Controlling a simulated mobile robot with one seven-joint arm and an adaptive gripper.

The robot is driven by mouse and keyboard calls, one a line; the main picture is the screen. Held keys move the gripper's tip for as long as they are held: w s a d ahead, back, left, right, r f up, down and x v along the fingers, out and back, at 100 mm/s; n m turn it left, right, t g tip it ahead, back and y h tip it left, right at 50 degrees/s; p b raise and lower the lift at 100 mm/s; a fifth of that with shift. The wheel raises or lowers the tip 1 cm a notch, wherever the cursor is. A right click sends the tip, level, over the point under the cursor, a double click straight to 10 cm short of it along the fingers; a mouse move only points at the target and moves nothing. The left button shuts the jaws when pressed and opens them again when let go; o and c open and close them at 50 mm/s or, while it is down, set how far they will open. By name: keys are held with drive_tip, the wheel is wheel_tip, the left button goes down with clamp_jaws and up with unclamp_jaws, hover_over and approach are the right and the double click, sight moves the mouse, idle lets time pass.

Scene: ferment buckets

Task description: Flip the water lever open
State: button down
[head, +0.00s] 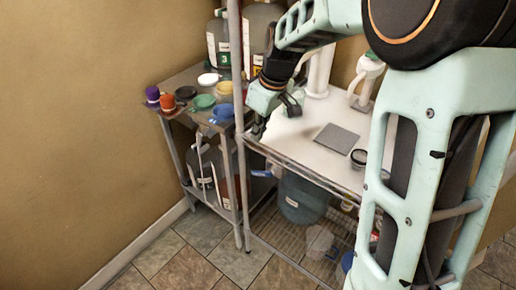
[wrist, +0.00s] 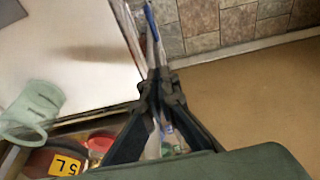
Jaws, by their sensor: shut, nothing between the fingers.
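My gripper (head: 259,128) points down at the left front corner of the white-topped counter, close to the rack post. In the wrist view its dark fingers (wrist: 160,78) come together at the tips, with nothing between them. A thin blue bar (wrist: 151,22) shows just beyond the fingertips in the wrist view; it may be the water lever, but I cannot be sure. In the head view a small blue-and-white piece (head: 262,173) sits below the counter's front edge, under my gripper. I cannot tell whether my fingers touch either one.
The counter (head: 300,150) holds a grey square plate (head: 337,139) and a dark-lidded jar (head: 358,158). A side shelf at left carries several coloured lids and purple (head: 153,95) and orange (head: 167,102) pieces. A blue-green bucket (head: 302,200) stands below. The tiled floor in front is clear.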

hover_over(254, 171)
drive_tip(key=x, duration=0.5)
drive_tip(key=s+d+x, duration=0.1)
drive_tip(key=x, duration=0.2)
drive_tip(key=shift+w+f, duration=0.1)
drive_tip(key=shift+f, duration=0.25)
drive_tip(key=shift+s+d+f, duration=0.15)
drive_tip(key=shift+d+f, duration=0.1)
drive_tip(key=shift+f, duration=0.35)
drive_tip(key=shift+s+d+f, duration=0.1)
drive_tip(key=shift+d+f, duration=0.1)
drive_tip(key=shift+f, duration=0.4)
drive_tip(key=shift+s+d+f, duration=0.25)
drive_tip(key=shift+d+f, duration=0.15)
drive_tip(key=shift+f, duration=0.35)
drive_tip(key=shift+a+r, duration=0.1)
